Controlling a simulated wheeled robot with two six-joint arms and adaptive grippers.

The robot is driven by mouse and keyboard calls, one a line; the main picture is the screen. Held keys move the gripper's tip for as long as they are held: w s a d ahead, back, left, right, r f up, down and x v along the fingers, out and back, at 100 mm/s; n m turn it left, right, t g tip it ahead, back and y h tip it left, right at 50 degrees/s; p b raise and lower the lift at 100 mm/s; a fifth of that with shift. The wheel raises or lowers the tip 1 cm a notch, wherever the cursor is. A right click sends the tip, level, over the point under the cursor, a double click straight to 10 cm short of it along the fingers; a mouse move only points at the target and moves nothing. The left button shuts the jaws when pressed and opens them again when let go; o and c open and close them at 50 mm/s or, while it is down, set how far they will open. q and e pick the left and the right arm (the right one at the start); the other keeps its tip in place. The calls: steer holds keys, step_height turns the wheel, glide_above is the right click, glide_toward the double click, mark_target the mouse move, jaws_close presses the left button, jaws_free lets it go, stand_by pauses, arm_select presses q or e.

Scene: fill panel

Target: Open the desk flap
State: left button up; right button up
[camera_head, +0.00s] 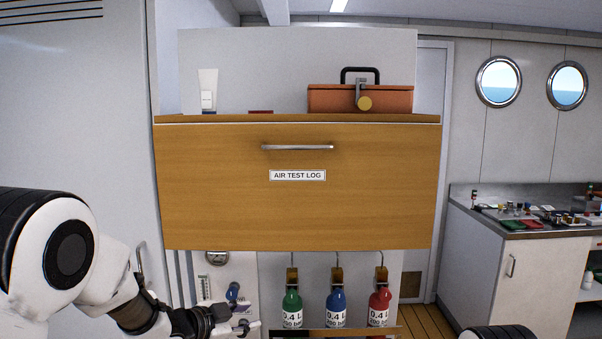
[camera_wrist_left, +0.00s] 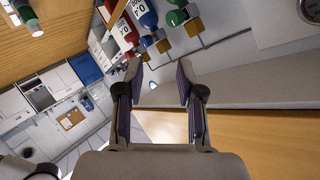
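The desk flap (camera_head: 210,190) is a wooden panel standing upright and shut, with a metal bar handle (camera_head: 297,148) near its top edge. My left gripper (camera_head: 245,325) is low in the head view, below and apart from the flap, left of the hanging bottles. The left wrist view shows its two fingers (camera_wrist_left: 159,72) spread with nothing between them. A wooden surface (camera_wrist_left: 260,135) at the lower right there looks like the flap. My right gripper is out of view.
Green (camera_head: 292,305), blue (camera_head: 337,305) and red (camera_head: 380,305) bottles hang below the flap. A toolbox-like brown case (camera_head: 325,98) and a white tube (camera_head: 208,85) stand on the top shelf. A counter (camera_head: 540,230) with small items is at right. Space before the flap is clear.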

arm_select(q)
steer(key=w+d+r+m+h+p, duration=0.15)
steer(key=r+m, duration=0.25)
steer(key=r, duration=0.8)
steer(key=d+r+m+h+p, duration=0.1)
steer(key=d+r+m, duration=0.2)
steer(key=r, duration=1)
steer(key=m+h+p, duration=0.2)
steer(key=m, duration=0.2)
glide_toward(297, 148)
steer(key=w+d, duration=0.1)
steer(key=d, duration=0.2)
steer(key=shift+y, duration=0.35)
steer(key=p+x, duration=0.1)
steer(key=x, duration=0.4)
steer(key=w+p+x, duration=0.1)
steer(key=x, duration=0.1)
steer(key=shift+w+a+r+p, duration=0.1)
steer(key=shift+a+p, duration=0.1)
steer(key=shift+p, duration=0.1)
steer(key=shift+w+d+t, duration=0.1)
steer(key=shift+d+t, duration=0.2)
steer(key=shift+d, duration=0.05)
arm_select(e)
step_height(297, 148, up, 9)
arm_select(q)
steer(key=shift+a, duration=0.15)
steer(key=shift+c, duration=0.3)
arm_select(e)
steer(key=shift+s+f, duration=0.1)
